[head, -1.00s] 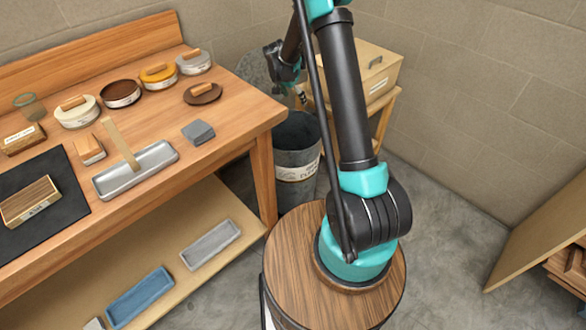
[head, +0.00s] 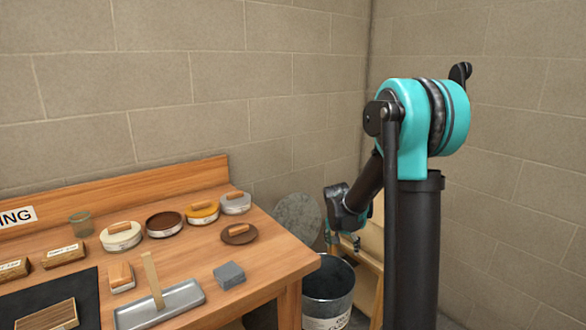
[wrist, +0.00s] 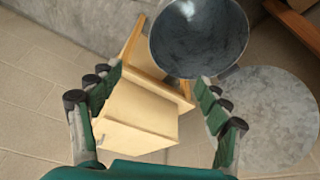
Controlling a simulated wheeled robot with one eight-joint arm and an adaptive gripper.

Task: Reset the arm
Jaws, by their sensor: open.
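My gripper (wrist: 158,110) is open and empty in the wrist view, its two green-padded fingers spread wide apart. Between and beyond the fingers are a metal bucket (wrist: 198,38) and a pale wooden box on a stand (wrist: 140,115). In the head view my gripper (head: 345,242) hangs at the end of my folded arm, over or near the grey bucket (head: 328,290); its fingers are small and partly hidden there.
A wooden workbench (head: 262,262) stands at the left with several round tins, a grey metal tray (head: 182,304), a grey block (head: 229,275) and a dark mat (head: 85,290). A round grey disc (head: 297,217) leans behind the bench. Block walls close in the corner.

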